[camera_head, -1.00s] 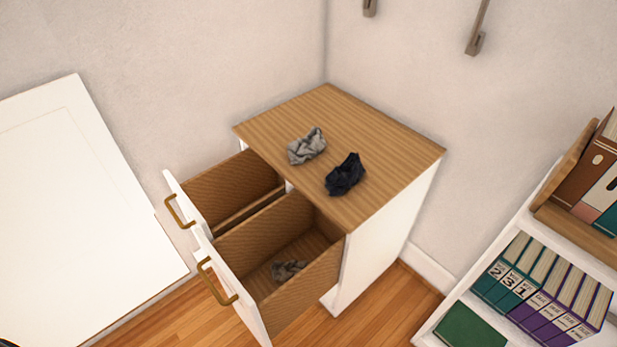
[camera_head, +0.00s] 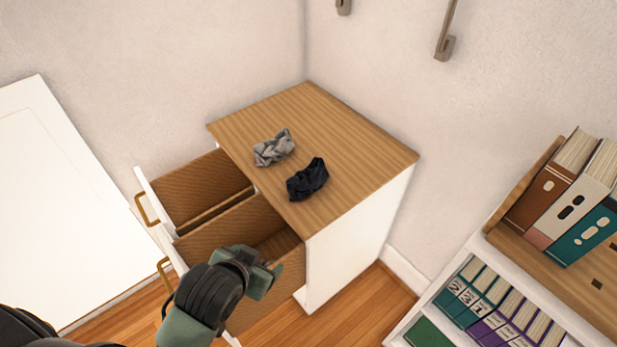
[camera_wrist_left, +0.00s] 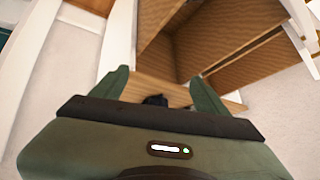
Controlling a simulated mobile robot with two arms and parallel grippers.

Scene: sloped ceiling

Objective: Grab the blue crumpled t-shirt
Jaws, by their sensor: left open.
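The blue crumpled t-shirt (camera_head: 307,180) is a very dark navy bundle on the wooden top of the white dresser (camera_head: 345,145), near its front edge. My left gripper (camera_head: 268,275) is above the lower open drawer, in front of and below the shirt in the head view, and apart from it. In the left wrist view the two green fingers are spread wide, so the left gripper (camera_wrist_left: 160,80) is open. A small dark patch, likely the shirt (camera_wrist_left: 155,100), shows between them, partly hidden by the gripper body. My right gripper is not in view.
A grey crumpled cloth (camera_head: 274,148) lies beside the dark shirt. Two drawers stand open, the upper-left one (camera_head: 205,185) and the one under my arm. A bookshelf (camera_head: 480,262) stands at the right. The rest of the dresser top is clear.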

